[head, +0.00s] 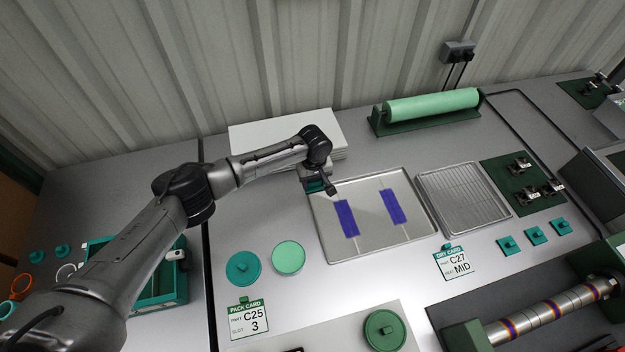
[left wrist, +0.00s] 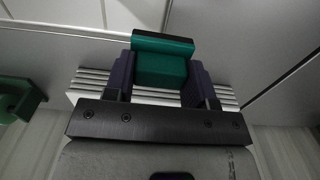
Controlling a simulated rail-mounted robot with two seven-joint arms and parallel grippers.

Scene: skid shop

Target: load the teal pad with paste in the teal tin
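My left gripper (head: 318,186) is over the back left corner of the metal tray, in front of the white stack. In the left wrist view, its two dark fingers (left wrist: 160,80) sit on either side of a teal block (left wrist: 161,69) with a wider teal plate (left wrist: 162,43) beyond it, which looks like the teal pad. In the head view the pad is mostly hidden by the gripper. A round teal lid-like piece with a knob (head: 243,268) lies left of an open-looking round tin with a pale green face (head: 288,257). My right gripper is not in view.
The metal tray (head: 330,238) holds two purple strips (head: 347,218). A wire rack (head: 465,198) stands right of it, and several small teal pieces (head: 535,235) lie in front. A white stack (head: 285,128) and green roller (head: 432,105) are behind. A dark green round piece (head: 385,331) is at the front.

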